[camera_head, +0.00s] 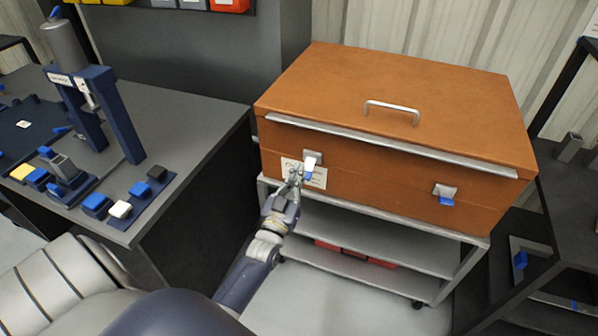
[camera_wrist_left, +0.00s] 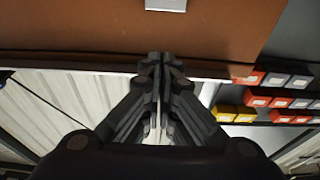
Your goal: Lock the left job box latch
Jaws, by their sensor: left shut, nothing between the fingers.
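The orange-brown job box (camera_head: 400,165) stands on a grey cart with its lid down. The right latch (camera_head: 445,191) has a blue tab hanging down. My left gripper (camera_head: 297,176) is shut and empty, just below and left of the left latch, in front of a white label (camera_head: 318,178). In the left wrist view the closed fingers (camera_wrist_left: 160,62) point at the brown box front, with a silver plate (camera_wrist_left: 165,5) at the top edge. Contact cannot be told.
A grey workbench (camera_head: 195,110) with a blue press and several coloured blocks stands left. The cart's lower shelf (camera_head: 390,279) holds red items. A dark table (camera_head: 575,225) is at right. Coloured bins (camera_wrist_left: 285,100) show in the left wrist view. A lid handle (camera_head: 392,108) is on top.

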